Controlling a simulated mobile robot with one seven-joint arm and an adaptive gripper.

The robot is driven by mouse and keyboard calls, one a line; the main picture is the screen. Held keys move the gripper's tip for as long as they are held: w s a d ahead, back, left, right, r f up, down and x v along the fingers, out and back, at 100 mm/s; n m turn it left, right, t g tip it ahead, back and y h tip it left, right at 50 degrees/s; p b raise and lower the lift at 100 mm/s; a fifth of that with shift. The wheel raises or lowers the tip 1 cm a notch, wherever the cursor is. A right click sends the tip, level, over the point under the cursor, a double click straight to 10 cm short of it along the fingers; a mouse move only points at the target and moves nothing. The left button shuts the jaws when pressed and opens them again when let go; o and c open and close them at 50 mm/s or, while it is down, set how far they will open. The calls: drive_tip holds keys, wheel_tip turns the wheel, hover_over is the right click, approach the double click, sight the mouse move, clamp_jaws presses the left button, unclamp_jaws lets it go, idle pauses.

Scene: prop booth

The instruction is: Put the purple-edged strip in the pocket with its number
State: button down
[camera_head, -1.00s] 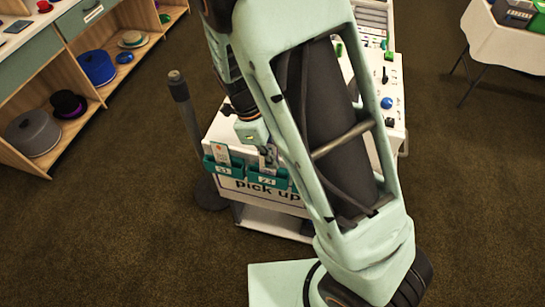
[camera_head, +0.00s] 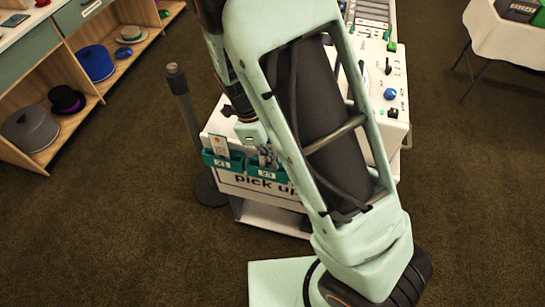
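My gripper (camera_head: 264,155) points down at the front of a white cart (camera_head: 272,218), just above the right teal pocket (camera_head: 267,174). My own arm hides part of it, and its fingers are too small and dark to tell if they are open or shut. The right pocket's label seems to read 23. The left teal pocket (camera_head: 222,163) seems to read 21, and a pale strip (camera_head: 220,144) with a reddish mark stands up in it. Something grey and pale shows at the right pocket by my fingers. I cannot make out a purple edge on any strip.
A dark post (camera_head: 184,100) stands just left of the cart. The cart's top has a blue knob (camera_head: 390,94) and a green button (camera_head: 392,47). Shelves with hats (camera_head: 66,99) are at the left, a white-clothed table (camera_head: 505,35) at the upper right. Open carpet lies between.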

drive_tip(key=shift+f, duration=0.4)
drive_tip(key=c, duration=2.1)
unclamp_jaws()
drive_tip(key=v, duration=1.2)
drive_tip(key=shift+r, duration=0.1)
